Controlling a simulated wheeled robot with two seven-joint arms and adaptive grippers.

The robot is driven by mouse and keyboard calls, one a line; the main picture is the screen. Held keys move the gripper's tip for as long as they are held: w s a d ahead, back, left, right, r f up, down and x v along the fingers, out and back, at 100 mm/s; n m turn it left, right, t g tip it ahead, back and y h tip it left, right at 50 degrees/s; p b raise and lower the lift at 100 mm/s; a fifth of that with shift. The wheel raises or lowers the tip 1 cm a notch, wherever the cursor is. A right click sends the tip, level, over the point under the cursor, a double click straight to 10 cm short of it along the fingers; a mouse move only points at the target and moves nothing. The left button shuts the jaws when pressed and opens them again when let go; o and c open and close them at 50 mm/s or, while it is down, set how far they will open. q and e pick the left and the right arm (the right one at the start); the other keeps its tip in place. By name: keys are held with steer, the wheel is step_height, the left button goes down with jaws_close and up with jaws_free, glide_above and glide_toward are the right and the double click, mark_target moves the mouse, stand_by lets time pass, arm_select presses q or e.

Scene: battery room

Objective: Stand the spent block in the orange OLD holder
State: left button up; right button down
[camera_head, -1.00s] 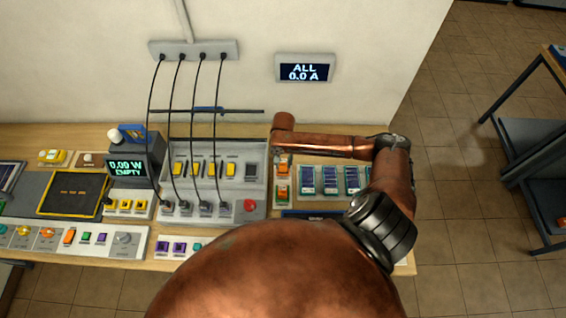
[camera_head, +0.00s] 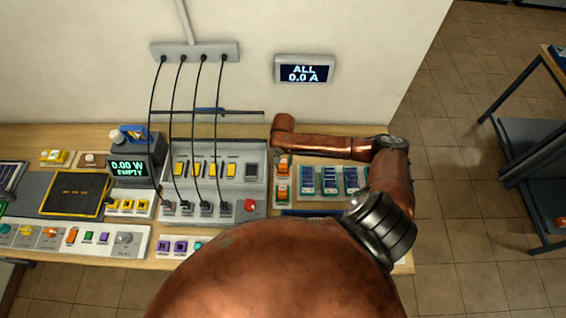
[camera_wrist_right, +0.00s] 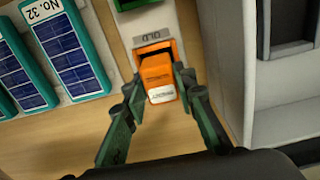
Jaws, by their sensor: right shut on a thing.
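The spent block (camera_wrist_right: 158,78), orange with a white label, is between the fingers of my right gripper (camera_wrist_right: 158,92) in the right wrist view. The gripper is shut on it. The block overlaps the orange OLD holder (camera_wrist_right: 149,50), whose OLD label reads upside down there. I cannot tell whether the block rests fully down in it. In the head view the orange holder (camera_head: 284,163) shows just below the end of my right arm, and the fingers there are mostly hidden. My left gripper is not in view.
A green holder (camera_wrist_right: 132,4) stands close to the OLD holder. Several blue-celled panels (camera_wrist_right: 72,55) lie on one side, and a grey console (camera_head: 255,151) stands on the other. The meter (camera_head: 128,168) reads 0.00 W EMPTY. Black cables hang above the bench (camera_head: 20,137).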

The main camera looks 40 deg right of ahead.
mark_target(283, 163)
steer(key=shift+f, duration=0.65)
steer(key=c, duration=1.8)
jaws_free()
steer(key=shift+c, duration=0.2)
step_height(283, 163, up, 8)
steer(key=p, duration=0.9)
steer(key=shift+r+p, duration=0.15)
steer(key=shift+p, duration=0.2)
steer(key=shift+r, duration=1.35)
